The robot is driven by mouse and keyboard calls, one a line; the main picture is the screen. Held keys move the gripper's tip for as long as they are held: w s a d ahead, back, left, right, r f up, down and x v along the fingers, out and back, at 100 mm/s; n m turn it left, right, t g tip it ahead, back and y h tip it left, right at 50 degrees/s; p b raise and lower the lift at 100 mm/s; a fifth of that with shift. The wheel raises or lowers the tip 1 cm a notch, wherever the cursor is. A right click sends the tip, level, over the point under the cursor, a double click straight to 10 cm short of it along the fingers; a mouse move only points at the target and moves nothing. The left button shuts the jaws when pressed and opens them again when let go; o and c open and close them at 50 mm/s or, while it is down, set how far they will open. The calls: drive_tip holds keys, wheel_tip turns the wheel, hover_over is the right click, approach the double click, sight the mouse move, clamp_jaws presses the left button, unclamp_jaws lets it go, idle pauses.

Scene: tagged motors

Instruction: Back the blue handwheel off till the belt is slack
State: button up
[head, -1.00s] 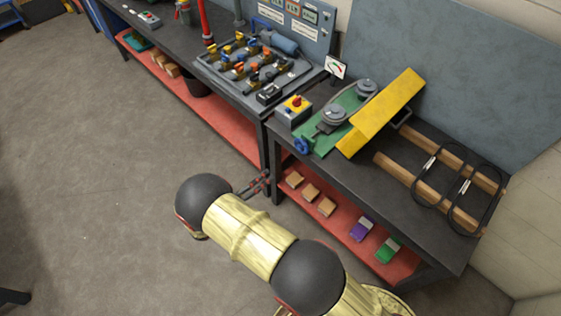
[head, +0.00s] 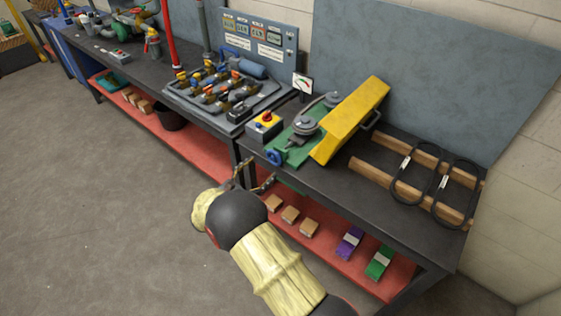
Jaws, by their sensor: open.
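The blue handwheel (head: 274,157) sits at the front left end of a green belt-drive base (head: 291,148) on the dark bench. Dark pulleys (head: 305,126) stand on the base, partly under a tilted yellow guard (head: 349,119). The belt on the pulleys is too small and too covered to judge its tension. My gripper (head: 257,175) is open and empty, just in front of the bench edge, a little below and left of the handwheel and apart from it.
A control box (head: 265,127) with a red button on yellow stands left of the base. A gauge card (head: 303,84) is behind it. Spare belts (head: 411,179) lie on wooden rails at right. A red lower shelf (head: 330,254) holds several small boxes. The floor at left is clear.

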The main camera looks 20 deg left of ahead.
sight(272, 159)
drive_tip(key=b+x, duration=0.2)
drive_tip(key=x, duration=0.4)
drive_tip(key=shift+w+d, duration=0.2)
drive_tip(key=shift+w, duration=0.1)
drive_tip(key=shift+w+d, duration=0.1)
drive_tip(key=shift+w, duration=0.3)
drive_tip(key=c, duration=1.1)
drive_tip(key=shift+c, duration=0.4)
